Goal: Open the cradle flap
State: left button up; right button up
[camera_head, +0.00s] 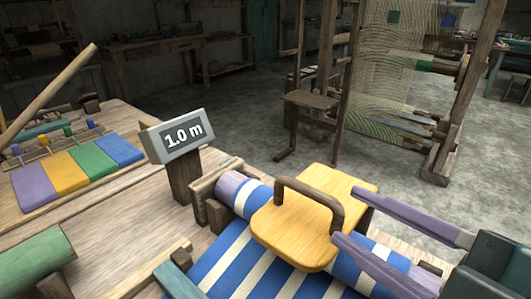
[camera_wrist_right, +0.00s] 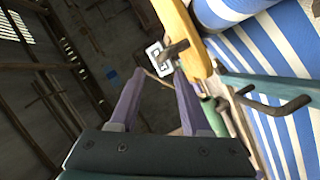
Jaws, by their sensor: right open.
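The cradle flap (camera_head: 312,190), a yellow wooden panel with a dark brown bar handle (camera_head: 310,196), lies tilted across the blue-and-white striped cloth roll (camera_head: 245,190). My right gripper (camera_head: 346,215) comes in from the right with its two purple fingers apart and empty. In the head view its tips are close to the flap's right side and the handle's right end. In the right wrist view the flap's edge (camera_wrist_right: 184,36) and handle (camera_wrist_right: 175,51) show just beyond the right finger, and the gap between the fingers (camera_wrist_right: 158,74) is empty. My left gripper is not in view.
Purple, yellow, green and blue swatches (camera_head: 80,172) lie on the wooden table. A green roll (camera_head: 35,256) is at the lower left. A wooden loom frame (camera_head: 390,90) stands behind, across open floor.

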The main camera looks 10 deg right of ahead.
aim_at(319, 198)
jog(key=x, duration=0.8)
jog(key=shift+w+a+b, duration=0.1)
jog(key=shift+w+b, duration=0.05)
jog(key=shift+b, duration=0.15)
jog(key=shift+c, duration=0.3)
grip_shut()
dwell(0.7)
